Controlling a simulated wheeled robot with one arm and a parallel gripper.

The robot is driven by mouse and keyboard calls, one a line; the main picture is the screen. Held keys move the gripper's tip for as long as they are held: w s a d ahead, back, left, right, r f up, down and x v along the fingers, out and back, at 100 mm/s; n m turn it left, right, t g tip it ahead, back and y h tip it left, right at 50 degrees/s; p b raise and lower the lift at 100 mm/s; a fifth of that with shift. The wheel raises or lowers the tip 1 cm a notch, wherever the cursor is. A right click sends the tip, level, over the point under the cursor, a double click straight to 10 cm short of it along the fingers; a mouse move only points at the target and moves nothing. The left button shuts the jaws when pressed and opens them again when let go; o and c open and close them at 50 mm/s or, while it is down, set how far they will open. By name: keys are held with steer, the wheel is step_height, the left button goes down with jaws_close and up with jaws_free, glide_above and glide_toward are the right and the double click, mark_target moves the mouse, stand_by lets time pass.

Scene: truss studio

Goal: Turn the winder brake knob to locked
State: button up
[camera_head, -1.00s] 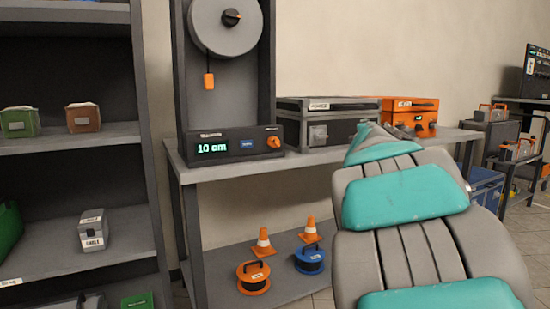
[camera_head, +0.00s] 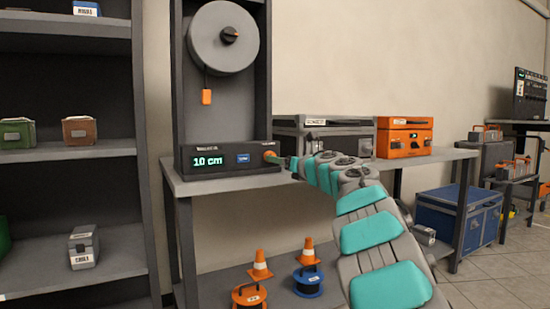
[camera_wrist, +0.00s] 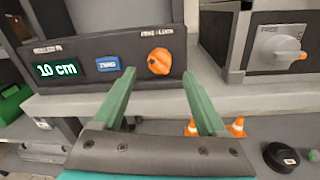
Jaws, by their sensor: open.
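The winder is a grey drum (camera_head: 210,48) on a dark upright frame, above a dark front panel with a "10 cm" display (camera_head: 208,161) and a blue button (camera_wrist: 108,64). The orange knob (camera_wrist: 159,61) sits at the panel's right end, under a small label that seems to end in "LOCK"; it also shows partly in the head view (camera_head: 269,155). Its exact turn is hard to read. My gripper (camera_wrist: 159,76) is open and empty, its green fingers pointing at the panel. The knob shows between and just beyond the fingertips, with no contact visible.
A grey case (camera_head: 345,130) with its own grey dial (camera_wrist: 283,47) stands right of the winder, then an orange case (camera_head: 404,138). All stand on a grey bench (camera_head: 232,181). Cones and cable reels are on the shelf below. A dark shelf (camera_head: 115,250) stands at left.

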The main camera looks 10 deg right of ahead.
steer(key=shift+p+x, duration=0.8)
steer(key=shift+x, duration=1.25)
jaws_close()
